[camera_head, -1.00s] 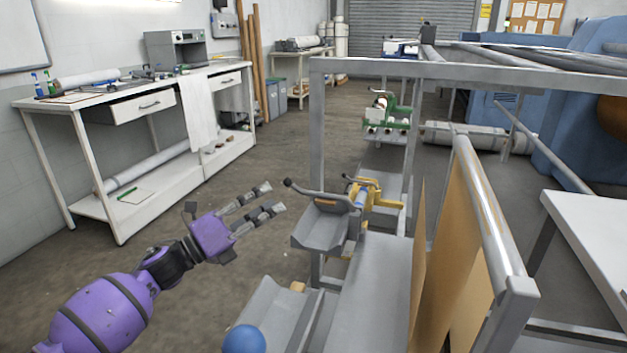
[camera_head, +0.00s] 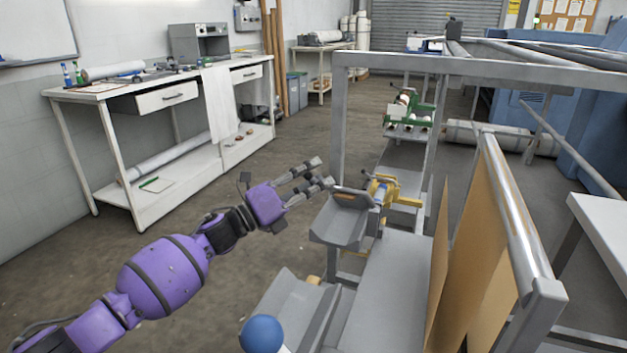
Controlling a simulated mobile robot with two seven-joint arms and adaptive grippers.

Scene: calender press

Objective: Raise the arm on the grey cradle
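The grey cradle (camera_head: 338,222) is an open trough at the near end of a row beside the frame. Its arm (camera_head: 352,192) is a thin grey bar that lies low, nearly level, along the trough's top edge. The arm's dark knobbed end is hidden behind my fingers. My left gripper (camera_head: 322,173), purple with grey fingers, comes in from the left, with its fingers apart and nothing seen between them. Its fingertips overlap the arm's free end in this view; I cannot tell whether they touch it. My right gripper is not in view.
A yellow cradle (camera_head: 383,190) stands just behind the grey one, and a green one (camera_head: 405,112) farther back. A blue ball (camera_head: 262,334) is at the bottom front. A grey metal frame (camera_head: 340,120) rises behind the grey cradle. The floor between workbench and cradles is clear.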

